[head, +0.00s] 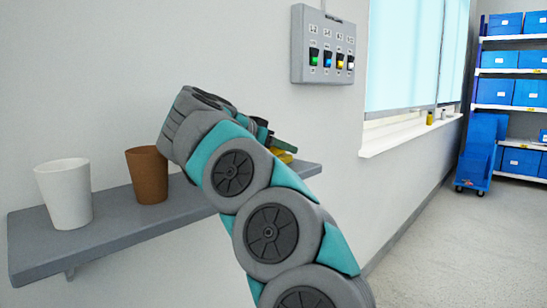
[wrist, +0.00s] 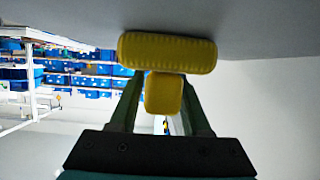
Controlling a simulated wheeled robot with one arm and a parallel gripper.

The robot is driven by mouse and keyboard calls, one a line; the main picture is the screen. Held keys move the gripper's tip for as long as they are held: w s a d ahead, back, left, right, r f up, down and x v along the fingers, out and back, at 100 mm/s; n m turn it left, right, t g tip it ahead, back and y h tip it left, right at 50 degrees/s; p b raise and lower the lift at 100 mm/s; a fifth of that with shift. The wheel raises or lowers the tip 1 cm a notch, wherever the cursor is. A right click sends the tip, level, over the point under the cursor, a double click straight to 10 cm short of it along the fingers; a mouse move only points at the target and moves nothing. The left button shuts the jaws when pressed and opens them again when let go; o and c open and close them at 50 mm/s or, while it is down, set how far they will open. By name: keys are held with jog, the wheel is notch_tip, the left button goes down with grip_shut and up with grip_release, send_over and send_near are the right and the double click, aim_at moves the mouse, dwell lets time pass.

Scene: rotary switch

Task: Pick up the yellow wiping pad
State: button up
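The yellow wiping pad (wrist: 167,52) shows in the wrist view as a wide rounded bar with a smaller yellow block (wrist: 164,94) on it. That block is between the two green fingers of my gripper (wrist: 163,80). The fingertips come close to its sides; whether they press on it I cannot tell. In the head view a little yellow of the pad (head: 283,156) shows over the right end of the grey shelf (head: 130,226), by the fingers. My arm hides most of the pad and gripper there.
A white cup (head: 64,194) and a brown cup (head: 147,175) stand on the shelf, left of my arm. A grey switch panel (head: 324,46) is on the wall above. A window sill (head: 410,132) and blue bins (head: 512,60) are to the right.

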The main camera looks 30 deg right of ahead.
grip_shut()
jog(key=shift+r, duration=0.1)
dwell(0.4)
